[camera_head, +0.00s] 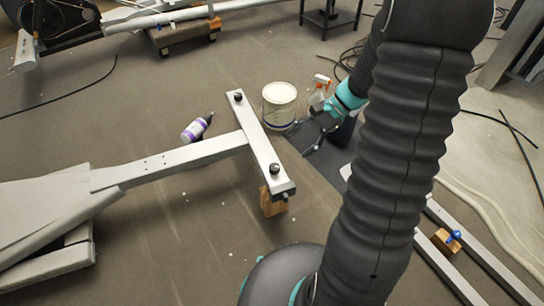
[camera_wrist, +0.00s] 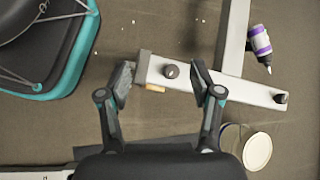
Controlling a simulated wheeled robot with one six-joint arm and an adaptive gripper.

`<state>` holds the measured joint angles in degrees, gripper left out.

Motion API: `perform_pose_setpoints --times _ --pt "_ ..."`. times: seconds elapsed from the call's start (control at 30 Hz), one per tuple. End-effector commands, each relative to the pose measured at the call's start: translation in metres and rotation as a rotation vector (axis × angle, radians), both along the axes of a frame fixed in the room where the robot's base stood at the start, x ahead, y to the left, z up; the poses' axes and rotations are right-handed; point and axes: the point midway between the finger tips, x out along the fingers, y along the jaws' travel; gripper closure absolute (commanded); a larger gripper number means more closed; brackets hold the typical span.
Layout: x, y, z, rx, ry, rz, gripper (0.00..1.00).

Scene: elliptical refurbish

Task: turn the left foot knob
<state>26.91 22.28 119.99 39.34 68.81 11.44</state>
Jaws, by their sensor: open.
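A pale foot crossbar (camera_head: 258,136) has two dark round knobs on its top. The near knob (camera_head: 275,169) is by the end above a wooden block; the far knob (camera_head: 238,97) is at the other end. I cannot tell which one counts as left. My gripper (camera_head: 300,140) is open and empty, appearing right of the bar in the head view. In the wrist view, the near knob (camera_wrist: 171,71) appears between the open fingertips (camera_wrist: 161,72), closer to the right finger, with no visible contact. The far knob (camera_wrist: 280,98) lies outside the fingers.
A purple-and-white bottle (camera_head: 194,130) lies beside the pale beam (camera_head: 170,160). The wooden block (camera_head: 272,203) is under the bar's near end. Floor left of the beam is mostly clear.

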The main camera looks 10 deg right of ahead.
Motion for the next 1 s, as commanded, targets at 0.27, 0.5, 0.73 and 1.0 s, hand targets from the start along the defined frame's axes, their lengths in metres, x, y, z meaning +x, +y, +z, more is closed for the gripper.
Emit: perform_pose_setpoints --times 0.27,0.5,0.73,1.0 --pt "0.026 -0.037 -0.071 0.243 0.182 -0.269 0.35" --pt "0.035 -0.060 -0.119 0.395 0.278 -0.440 0.35" --pt "0.037 -0.064 -0.135 0.443 0.306 -0.493 0.35" --pt "0.044 -0.032 -0.149 0.444 0.308 -0.491 0.35"
